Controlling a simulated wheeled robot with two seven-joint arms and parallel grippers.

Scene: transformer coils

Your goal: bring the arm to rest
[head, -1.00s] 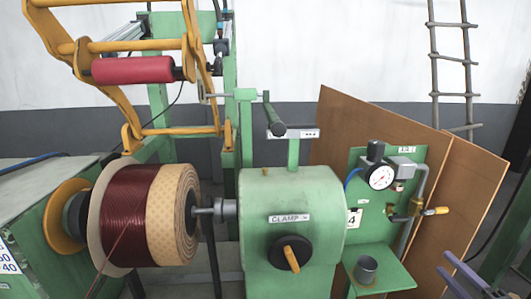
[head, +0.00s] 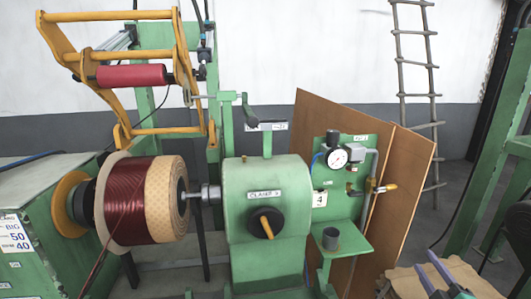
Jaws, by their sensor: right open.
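My right gripper (head: 442,277) shows at the bottom right in the head view, with two slim bluish-purple fingers apart and nothing visible between them. It is to the right of the green clamp housing (head: 260,205) and below and right of the gauge panel, in front of a tan, ragged-edged surface (head: 480,282). The rest of my right arm is outside the picture. My left gripper is not in view. The coil of dark red wire (head: 130,205) with a tan wrapped band sits on the winding machine at the left, against the clamp's spindle.
The clamp has a black knob with an orange lever (head: 266,228). A green panel with a gauge (head: 337,158) and a small shelf holding a grey cup (head: 330,238) stands right of it. Brown boards (head: 405,190) lean behind. A green frame (head: 495,140) stands at far right.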

